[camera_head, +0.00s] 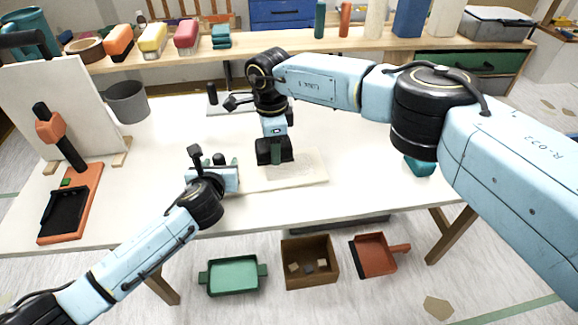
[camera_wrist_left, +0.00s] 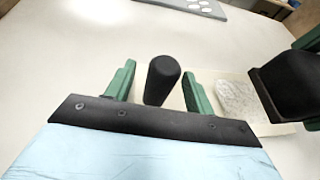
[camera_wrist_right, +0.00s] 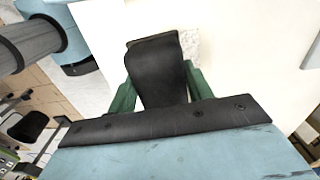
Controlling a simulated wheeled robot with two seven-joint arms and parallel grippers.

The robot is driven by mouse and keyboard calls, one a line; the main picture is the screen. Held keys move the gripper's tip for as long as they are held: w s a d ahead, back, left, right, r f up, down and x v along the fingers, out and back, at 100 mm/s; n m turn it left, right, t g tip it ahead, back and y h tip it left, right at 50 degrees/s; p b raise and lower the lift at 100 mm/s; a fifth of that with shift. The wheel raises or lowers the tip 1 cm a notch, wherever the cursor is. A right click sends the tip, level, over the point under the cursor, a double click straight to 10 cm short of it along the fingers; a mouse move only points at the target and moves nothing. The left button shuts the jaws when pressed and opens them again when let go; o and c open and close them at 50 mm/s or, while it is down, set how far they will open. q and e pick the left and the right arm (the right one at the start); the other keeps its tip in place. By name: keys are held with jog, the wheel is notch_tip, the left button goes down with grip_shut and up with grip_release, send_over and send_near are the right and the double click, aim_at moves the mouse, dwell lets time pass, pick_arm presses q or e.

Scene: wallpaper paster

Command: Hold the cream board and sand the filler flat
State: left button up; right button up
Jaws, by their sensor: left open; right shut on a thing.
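The cream board (camera_head: 312,172) lies flat on the white table, with a pale rough filler patch (camera_wrist_left: 237,95) on it. My right gripper (camera_head: 275,157) is over the board beside the patch. It is shut on a black sanding block (camera_wrist_right: 157,75), which also shows at the right of the left wrist view (camera_wrist_left: 293,85). I cannot tell whether the block touches the board. My left gripper (camera_wrist_left: 160,82) is open, its green fingers on either side of a black round-topped handle (camera_wrist_left: 162,78) near the board's left end. The handle's base is hidden.
An orange tray with a black pad (camera_head: 66,210) and a leaning white panel (camera_head: 75,105) stand at the left. A grey cup (camera_head: 127,102) is behind them. A grey plate (camera_head: 228,105) lies at the back. The table's front right is mostly clear.

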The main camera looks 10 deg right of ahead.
pick_arm(q)
jog(key=v, duration=1.1)
jog(key=shift+s, duration=0.3)
